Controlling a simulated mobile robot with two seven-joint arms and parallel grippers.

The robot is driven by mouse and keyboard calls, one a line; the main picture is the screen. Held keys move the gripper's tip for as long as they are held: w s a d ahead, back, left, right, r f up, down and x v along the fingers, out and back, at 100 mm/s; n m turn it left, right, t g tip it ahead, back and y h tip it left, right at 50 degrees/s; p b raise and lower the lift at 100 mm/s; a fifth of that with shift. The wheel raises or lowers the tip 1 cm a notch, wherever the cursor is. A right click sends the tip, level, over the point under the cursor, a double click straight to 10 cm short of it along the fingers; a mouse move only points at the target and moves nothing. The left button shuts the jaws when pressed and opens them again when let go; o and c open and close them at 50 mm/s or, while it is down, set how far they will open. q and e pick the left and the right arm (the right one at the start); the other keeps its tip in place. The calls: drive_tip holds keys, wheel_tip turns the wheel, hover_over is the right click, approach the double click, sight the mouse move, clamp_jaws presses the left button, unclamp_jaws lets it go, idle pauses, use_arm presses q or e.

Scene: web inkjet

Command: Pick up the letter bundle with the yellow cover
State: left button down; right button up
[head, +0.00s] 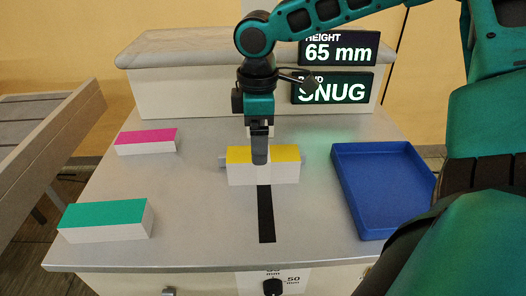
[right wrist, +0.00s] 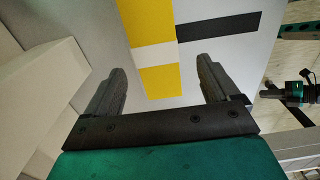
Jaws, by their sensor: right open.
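The letter bundle with the yellow cover (head: 288,154) lies on the grey table top at the head of a black strip. Its sides are white. In the right wrist view the yellow cover (right wrist: 150,22) has a white band across it. My right gripper (head: 260,160) points down at the middle of the bundle and hides part of it. In the wrist view its two fingers (right wrist: 162,68) are apart, with the yellow cover showing between and beyond them. I cannot tell whether they touch it. A small teal and black part, perhaps my left gripper (right wrist: 290,94), shows at the right edge.
A magenta-topped bundle (head: 147,138) and a green-topped bundle (head: 104,214) lie at the left. An empty blue tray (head: 352,190) is at the right. Behind stands a raised ledge (head: 180,62) with signs reading 65 mm (head: 340,50) and SNUG (head: 333,90).

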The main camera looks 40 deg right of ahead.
wheel_tip(320, 180, down, 5)
drive_tip(key=shift+w+d+r+b, duration=0.1)
drive_tip(key=shift+d+b, duration=0.05)
drive_tip(key=shift+b, duration=0.35)
drive_tip(key=shift+c, duration=0.4)
drive_tip(key=c, duration=1.3)
